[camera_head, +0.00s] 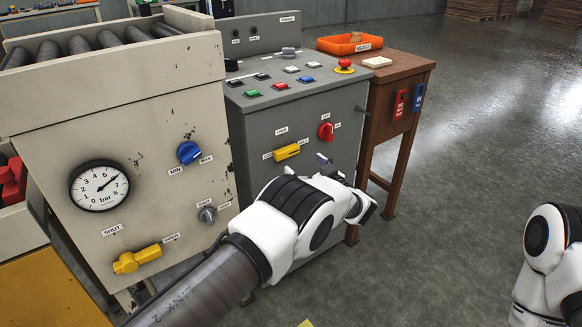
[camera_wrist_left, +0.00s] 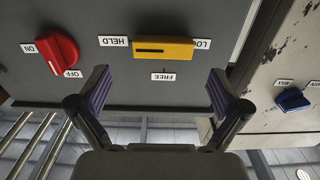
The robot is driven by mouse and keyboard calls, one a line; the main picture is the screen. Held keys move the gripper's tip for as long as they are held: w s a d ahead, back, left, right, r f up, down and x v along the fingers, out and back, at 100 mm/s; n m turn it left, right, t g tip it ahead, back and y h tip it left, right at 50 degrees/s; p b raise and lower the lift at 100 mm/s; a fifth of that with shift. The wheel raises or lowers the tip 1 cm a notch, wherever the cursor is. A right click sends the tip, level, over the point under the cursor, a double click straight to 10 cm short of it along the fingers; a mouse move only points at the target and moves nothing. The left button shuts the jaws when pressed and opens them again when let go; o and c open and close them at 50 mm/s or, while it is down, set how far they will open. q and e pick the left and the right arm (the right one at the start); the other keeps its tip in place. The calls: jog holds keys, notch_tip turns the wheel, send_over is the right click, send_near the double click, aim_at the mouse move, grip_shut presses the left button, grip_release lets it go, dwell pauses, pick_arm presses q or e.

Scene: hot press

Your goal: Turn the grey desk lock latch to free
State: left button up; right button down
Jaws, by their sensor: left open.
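The lock latch is a yellow bar handle (camera_head: 287,152) on the front of the grey desk (camera_head: 300,115). In the left wrist view, which is upside down, the yellow handle (camera_wrist_left: 180,50) lies level between the HELD label (camera_wrist_left: 113,41) and the partly covered LOCK label (camera_wrist_left: 203,44). A dark slot marks its HELD side. The FREE label (camera_wrist_left: 163,77) sits off its middle. My left gripper (camera_head: 345,180) is in front of the desk, below and right of the handle. In the wrist view its fingers (camera_wrist_left: 160,97) are wide apart, empty and clear of the handle.
A red knob (camera_head: 326,131) with ON and OFF labels is right of the latch. The beige machine at left carries a blue knob (camera_head: 189,152), a gauge (camera_head: 99,185) and a yellow SHUT handle (camera_head: 137,259). A wooden table (camera_head: 395,75) stands right.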

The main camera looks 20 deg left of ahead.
aim_at(289, 154)
pick_arm(q)
jog(key=b+x, duration=0.4)
jog(key=x, duration=0.1)
jog(key=shift+a+f, duration=0.1)
jog(key=shift+a, duration=0.2)
jog(key=shift+w+a, duration=0.25)
jog(key=shift+a, duration=0.1)
jog(key=shift+r, duration=0.2)
pick_arm(e)
notch_tip(289, 154, down, 6)
pick_arm(q)
jog(key=c, duration=1)
